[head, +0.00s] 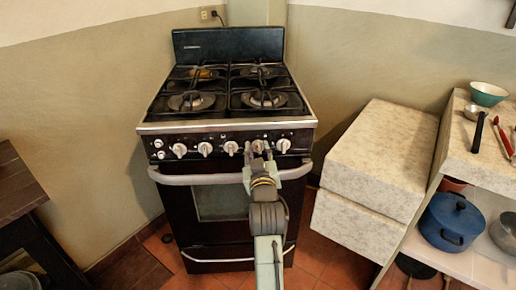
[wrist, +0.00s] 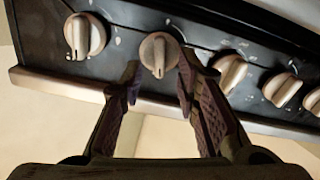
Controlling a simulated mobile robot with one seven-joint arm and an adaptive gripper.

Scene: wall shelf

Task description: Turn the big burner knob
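The stove's front panel (head: 218,141) carries a row of several pale knobs, and I cannot tell by marking which is the big burner knob. My gripper (head: 259,152) is at the panel, at the second knob from the right in the head view. In the wrist view my gripper (wrist: 159,78) is open, one finger to each side of this round knob (wrist: 158,52) with a raised grip bar. The knob lies at or just beyond the fingertips; I see no clear contact. Its neighbours, one knob (wrist: 85,36) and another knob (wrist: 230,73), stand outside the fingers.
The oven handle (head: 200,179) runs across below the knobs, with my gripper over its right part. Black burner grates (head: 264,99) cover the stove top. A pale stone-topped counter (head: 385,140) stands right of the stove, and a dark wooden table (head: 20,185) stands at left.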

